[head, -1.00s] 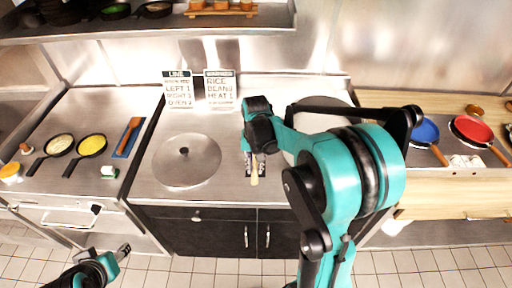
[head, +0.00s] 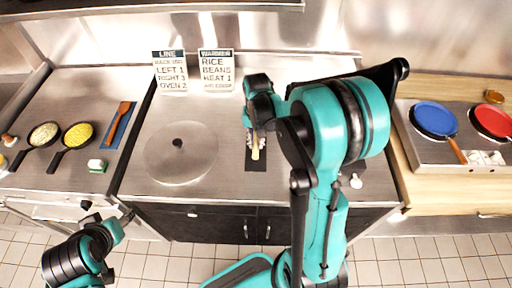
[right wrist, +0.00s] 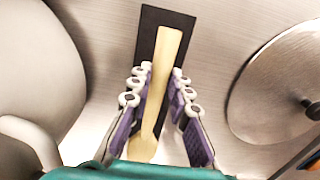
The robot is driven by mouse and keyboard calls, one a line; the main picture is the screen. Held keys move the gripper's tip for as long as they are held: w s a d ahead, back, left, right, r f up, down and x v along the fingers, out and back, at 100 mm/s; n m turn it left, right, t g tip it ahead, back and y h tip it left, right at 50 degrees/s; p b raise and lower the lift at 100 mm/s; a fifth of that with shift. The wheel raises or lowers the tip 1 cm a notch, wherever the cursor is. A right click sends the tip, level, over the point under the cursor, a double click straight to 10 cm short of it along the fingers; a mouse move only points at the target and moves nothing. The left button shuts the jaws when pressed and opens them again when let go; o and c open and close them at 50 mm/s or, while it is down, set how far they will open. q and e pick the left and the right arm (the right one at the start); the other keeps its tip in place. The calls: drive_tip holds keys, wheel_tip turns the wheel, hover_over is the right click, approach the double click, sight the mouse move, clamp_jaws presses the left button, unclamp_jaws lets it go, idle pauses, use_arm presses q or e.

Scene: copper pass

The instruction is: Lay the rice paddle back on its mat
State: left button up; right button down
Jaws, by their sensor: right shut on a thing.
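The rice paddle (right wrist: 163,80) is pale wood. In the right wrist view it runs lengthwise between my right gripper's purple pads (right wrist: 157,110), which are shut on it. Its dark mat (right wrist: 150,27) lies on the steel counter beneath, roughly in line with the paddle; the frames do not show clearly whether they touch. In the head view my right gripper (head: 257,134) points down over the mat (head: 255,166), and the paddle's pale end (head: 255,152) shows below the fingers. My left gripper (head: 128,216) is at lower left, away from the counter; its jaws are unclear.
A round steel lid (head: 180,158) with a knob lies left of the mat. Two signs (head: 216,72) stand behind. A brown spatula (head: 118,118) on a blue mat and two pans (head: 76,134) are at left. Blue (head: 434,118) and red pans are at right.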

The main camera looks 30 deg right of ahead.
wheel_tip(320, 180, down, 5)
drive_tip(key=shift+w+b, duration=0.1)
drive_tip(key=shift+b, duration=0.5)
drive_tip(key=shift+f, duration=0.1)
drive_tip(key=c, duration=1.4)
unclamp_jaws()
